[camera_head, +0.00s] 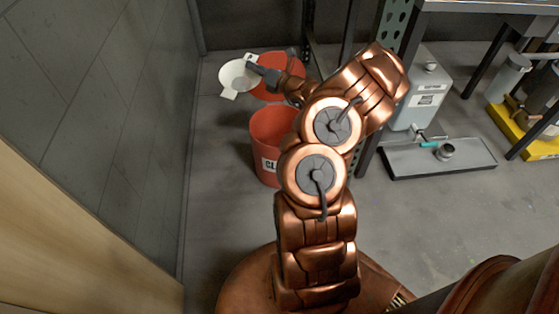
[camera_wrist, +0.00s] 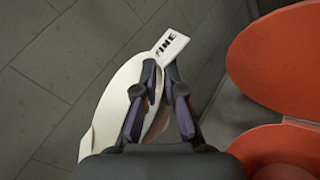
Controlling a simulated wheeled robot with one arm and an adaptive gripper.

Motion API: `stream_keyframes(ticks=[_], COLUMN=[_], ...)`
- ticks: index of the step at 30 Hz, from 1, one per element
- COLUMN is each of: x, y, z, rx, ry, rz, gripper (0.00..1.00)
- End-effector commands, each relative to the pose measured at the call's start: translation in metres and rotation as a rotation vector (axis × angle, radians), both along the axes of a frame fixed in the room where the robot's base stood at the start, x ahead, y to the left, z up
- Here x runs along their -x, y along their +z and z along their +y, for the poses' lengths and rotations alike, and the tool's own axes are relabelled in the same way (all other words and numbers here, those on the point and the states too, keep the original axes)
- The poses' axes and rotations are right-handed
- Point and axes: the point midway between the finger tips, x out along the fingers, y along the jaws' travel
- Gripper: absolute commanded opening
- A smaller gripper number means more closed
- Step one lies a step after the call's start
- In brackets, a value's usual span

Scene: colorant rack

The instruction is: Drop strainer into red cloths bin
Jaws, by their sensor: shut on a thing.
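The strainer (camera_head: 238,76) is a pale, wide cone with a handle tab, and the tab reads "FINE" in the wrist view (camera_wrist: 172,46). My gripper (camera_head: 256,69) is shut on the strainer near its tab; its fingers also show in the wrist view (camera_wrist: 160,75). The strainer is held in the air, to the left of a red bin with a raised red lid (camera_head: 283,73). A nearer red bin (camera_head: 268,165) bears a label that starts "CL"; my arm hides the rest. In the wrist view red bin parts (camera_wrist: 275,145) lie right of the gripper.
A dark wall (camera_head: 110,100) runs along the left. A metal rack upright (camera_head: 390,35) stands behind my arm. A metal can (camera_head: 422,90), a black tray (camera_head: 440,160) and a yellow tray (camera_head: 530,135) are at the right. Floor between left wall and bins is clear.

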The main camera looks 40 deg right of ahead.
Motion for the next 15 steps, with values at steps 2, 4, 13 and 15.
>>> stream_keyframes(ticks=[2,4,13,15], x=[0.007,0.013,0.044,0.051], y=[-0.031,-0.048,-0.116,-0.128], z=[-0.020,-0.036,-0.101,-0.113], rx=[-0.002,-0.002,-0.004,-0.004], ry=[-0.045,-0.082,-0.237,-0.267], rz=[0.002,0.004,0.014,0.015], gripper=[0.00,0.00,0.00,0.00])
